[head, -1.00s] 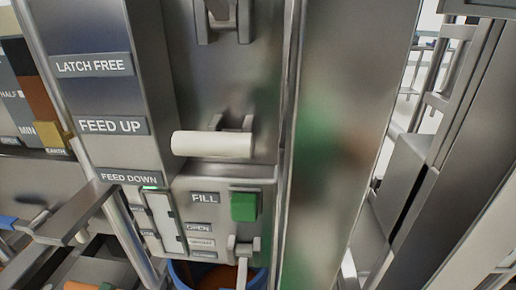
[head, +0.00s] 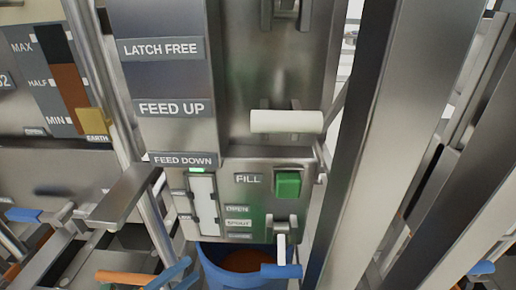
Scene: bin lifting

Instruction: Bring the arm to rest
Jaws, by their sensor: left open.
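My left gripper is hard to make out in the head view, where grey metal parts crowd the lower left corner. I cannot separate its fingers clearly; it is open, and I see nothing held. My right gripper is not in view. A grey control column shows labels LATCH FREE, FEED UP and FEED DOWN (head: 183,159). A white bar handle (head: 286,121) sticks out on its front. Below are a green FILL button (head: 287,185) and a small lever (head: 282,235). A blue bucket (head: 225,276) with brown contents stands beneath the lever.
A flat grey metal arm (head: 122,195) juts out left of the column. An upright metal post (head: 385,130) stands close on the right. Farther left, a level gauge (head: 65,85) has MAX, HALF and MIN marks. An orange bar (head: 125,277) lies low in front.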

